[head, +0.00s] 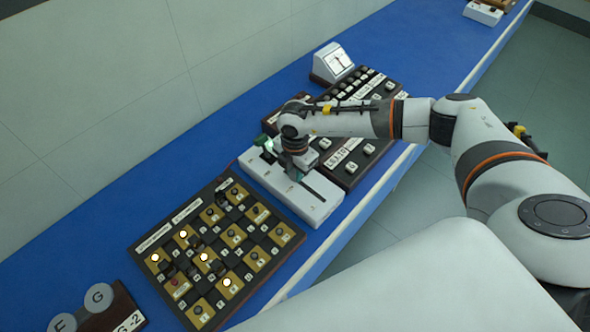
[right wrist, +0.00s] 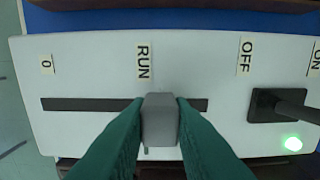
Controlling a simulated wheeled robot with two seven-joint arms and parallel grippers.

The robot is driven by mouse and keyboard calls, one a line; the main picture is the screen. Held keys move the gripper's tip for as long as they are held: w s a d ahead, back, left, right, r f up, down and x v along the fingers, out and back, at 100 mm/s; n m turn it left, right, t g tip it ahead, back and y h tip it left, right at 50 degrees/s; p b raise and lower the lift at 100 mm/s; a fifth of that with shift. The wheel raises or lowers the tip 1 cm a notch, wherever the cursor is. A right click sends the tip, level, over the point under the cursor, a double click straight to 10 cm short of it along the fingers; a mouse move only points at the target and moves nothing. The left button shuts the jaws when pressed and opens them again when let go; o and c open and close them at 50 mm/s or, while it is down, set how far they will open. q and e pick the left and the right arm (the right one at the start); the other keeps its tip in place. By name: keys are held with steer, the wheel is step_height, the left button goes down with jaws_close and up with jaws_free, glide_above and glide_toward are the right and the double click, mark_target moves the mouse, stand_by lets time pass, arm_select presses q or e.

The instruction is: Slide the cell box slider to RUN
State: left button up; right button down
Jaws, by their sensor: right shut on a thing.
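The cell box (head: 318,208) is a white box on the blue bench in the head view. In the right wrist view its white top (right wrist: 90,130) carries a dark slot (right wrist: 75,104), with the labels 0 (right wrist: 46,64) and RUN (right wrist: 143,60) beside it. The grey slider knob (right wrist: 160,118) stands over the slot, close to RUN and slightly right of that label's middle. My right gripper (head: 294,173) is over the box. Its green fingers are shut on the knob, one on each side. The knob hides part of the slot. My left gripper is not in view.
A black switch (right wrist: 280,105) by OFF and ON labels and a lit green lamp (right wrist: 292,143) share the box top. A dark panel with yellow squares and lit lamps (head: 215,250) lies left. Another dark panel (head: 347,178) lies right. A meter (head: 332,62) stands behind.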

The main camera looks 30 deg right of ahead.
steer(key=shift+s+d+f, duration=0.1)
steer(key=shift+s+d, duration=0.05)
steer(key=shift+s, duration=0.3)
steer(key=shift+s+d, duration=0.15)
steer(key=shift+s, duration=0.2)
steer(key=c, duration=1.7)
jaws_free()
steer(key=o, duration=0.4)
steer(key=shift+w, duration=0.25)
arm_select(q)
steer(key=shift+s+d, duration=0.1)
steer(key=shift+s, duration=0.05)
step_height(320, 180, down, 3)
steer(key=b, duration=0.3)
arm_select(e)
step_height(320, 180, up, 12)
steer(key=shift+r, duration=0.1)
